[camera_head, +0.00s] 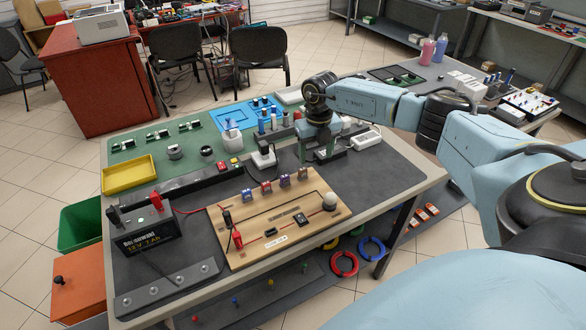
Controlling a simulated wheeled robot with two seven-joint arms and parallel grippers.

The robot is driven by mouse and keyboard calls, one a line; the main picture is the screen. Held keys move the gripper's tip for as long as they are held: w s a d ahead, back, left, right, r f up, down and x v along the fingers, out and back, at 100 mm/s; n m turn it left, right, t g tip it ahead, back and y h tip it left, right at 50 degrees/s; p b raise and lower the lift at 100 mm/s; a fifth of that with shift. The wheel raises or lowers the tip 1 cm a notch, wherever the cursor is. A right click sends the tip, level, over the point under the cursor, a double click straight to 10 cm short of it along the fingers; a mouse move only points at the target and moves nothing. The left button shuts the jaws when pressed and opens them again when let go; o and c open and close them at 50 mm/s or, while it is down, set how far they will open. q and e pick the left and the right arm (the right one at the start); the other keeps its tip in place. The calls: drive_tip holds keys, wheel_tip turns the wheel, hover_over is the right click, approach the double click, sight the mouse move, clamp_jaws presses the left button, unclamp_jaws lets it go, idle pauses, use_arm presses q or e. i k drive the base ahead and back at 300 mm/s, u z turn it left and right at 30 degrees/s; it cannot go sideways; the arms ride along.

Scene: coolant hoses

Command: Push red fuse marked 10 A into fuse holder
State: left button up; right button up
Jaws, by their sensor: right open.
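A wooden board (235,252) lies on the dark mat of the workbench. Several small fuses stand in a row along its back edge. One looks red (266,187), another is blue-purple (247,195), and their markings are too small to read. Small black parts sit on the board, one near the middle right (301,219); I cannot tell for sure which is the fuse holder. My right gripper (319,157) points down just behind the board's back right corner, open, apart from the fuses. My left gripper is out of view.
A black battery (150,236) stands left of the board, with a red lead running to it. A white bulb (330,201) is at the board's right. A yellow tray (129,174) and green mat with parts lie behind. The mat right of the board is clear.

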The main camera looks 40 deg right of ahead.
sight(266, 186)
drive_tip(key=z, duration=1.05)
